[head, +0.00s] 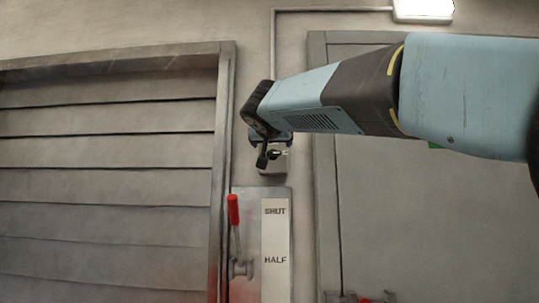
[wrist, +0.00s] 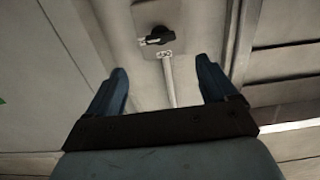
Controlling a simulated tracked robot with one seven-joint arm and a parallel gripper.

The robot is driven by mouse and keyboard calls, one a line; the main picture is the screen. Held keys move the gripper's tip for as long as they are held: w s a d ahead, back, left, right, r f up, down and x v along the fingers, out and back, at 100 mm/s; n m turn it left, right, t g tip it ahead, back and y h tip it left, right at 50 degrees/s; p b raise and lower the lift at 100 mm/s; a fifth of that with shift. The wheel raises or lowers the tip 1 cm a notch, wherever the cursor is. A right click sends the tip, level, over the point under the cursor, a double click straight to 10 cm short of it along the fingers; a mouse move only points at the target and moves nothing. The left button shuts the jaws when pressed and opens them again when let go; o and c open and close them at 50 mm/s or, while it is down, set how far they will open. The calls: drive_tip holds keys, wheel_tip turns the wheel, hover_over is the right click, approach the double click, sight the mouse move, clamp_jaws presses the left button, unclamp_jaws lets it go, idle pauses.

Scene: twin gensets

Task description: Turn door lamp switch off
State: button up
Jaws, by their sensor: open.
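The door lamp switch (wrist: 157,37) is a black rotary knob on a grey plate, in the upper middle of the wrist view. In the head view its grey box (head: 274,163) is partly hidden behind my gripper (head: 268,155). In the wrist view my gripper (wrist: 163,88) is open, with its two blue fingers wide apart and nothing between them. The knob shows beyond the fingertips, and I see no contact with it. The lit door lamp (head: 424,9) is at the top right of the head view, joined to the switch by a conduit (head: 330,9).
Below the switch is a plate (head: 274,235) marked SHUT and HALF, with a red-handled lever (head: 233,210) at its left. A louvred shutter (head: 105,170) fills the left side. A grey door (head: 430,215) stands at the right behind my arm.

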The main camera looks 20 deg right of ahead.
sight(273, 152)
drive_tip(key=x, duration=1.3)
drive_tip(key=shift+w+r, duration=0.1)
drive_tip(key=shift+w, duration=0.3)
drive_tip(key=shift+d, duration=0.1)
drive_tip(key=shift+c, duration=0.5)
drive_tip(key=c, duration=0.9)
drive_tip(key=shift+o, duration=0.2)
